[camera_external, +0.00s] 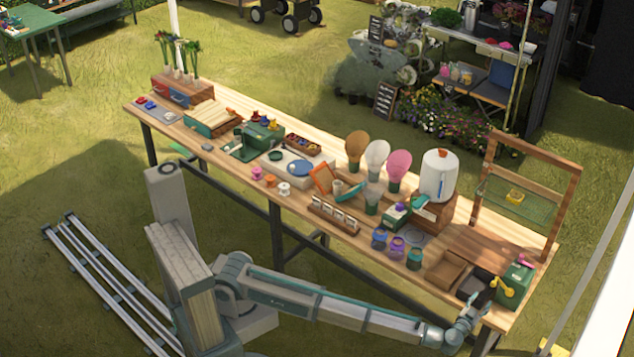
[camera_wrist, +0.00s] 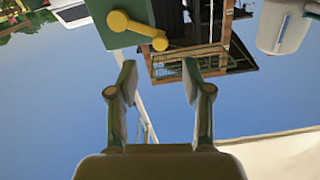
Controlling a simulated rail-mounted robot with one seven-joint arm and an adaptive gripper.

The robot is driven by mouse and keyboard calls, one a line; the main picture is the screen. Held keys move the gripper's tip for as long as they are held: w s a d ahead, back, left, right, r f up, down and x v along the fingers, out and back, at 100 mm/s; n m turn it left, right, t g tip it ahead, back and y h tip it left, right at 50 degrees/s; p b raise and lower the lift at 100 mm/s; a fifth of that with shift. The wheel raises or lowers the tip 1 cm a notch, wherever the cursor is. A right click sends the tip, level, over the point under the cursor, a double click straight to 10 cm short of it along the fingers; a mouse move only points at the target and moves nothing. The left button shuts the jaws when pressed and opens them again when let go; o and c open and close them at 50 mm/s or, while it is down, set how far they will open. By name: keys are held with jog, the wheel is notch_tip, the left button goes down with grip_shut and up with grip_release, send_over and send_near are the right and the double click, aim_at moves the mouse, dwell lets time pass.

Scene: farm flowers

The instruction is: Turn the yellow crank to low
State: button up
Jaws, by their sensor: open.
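The yellow crank (camera_external: 502,286) is on the green box (camera_external: 517,280) at the right end of the long table. In the wrist view the crank (camera_wrist: 139,29) runs from a round hub on the green box (camera_wrist: 108,38) to a knob at its lower right end. My gripper (camera_wrist: 159,82) is open, with nothing between its fingers. The crank's knob lies beyond the fingertips, apart from them in the picture. In the external view my gripper (camera_external: 484,300) is just left of the crank; its fingertips are hard to make out. I cannot read any low marking.
A dark tray (camera_external: 472,284) and an open wooden box (camera_external: 446,268) stand left of the green box. A wooden frame with a green mesh (camera_external: 523,205) rises behind it. A white dispenser (camera_external: 438,176) and several small jars stand farther left.

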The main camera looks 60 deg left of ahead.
aim_at(492, 285)
jog(key=shift+n, duration=0.8)
jog(key=p+x, duration=0.1)
jog(key=x, duration=0.2)
jog(key=p+x, duration=0.1)
jog(key=x, duration=0.3)
jog(key=p+x, duration=0.1)
jog(key=x, duration=0.2)
jog(key=shift+w+r+p, duration=0.3)
jog(key=shift+p, duration=0.1)
grip_shut()
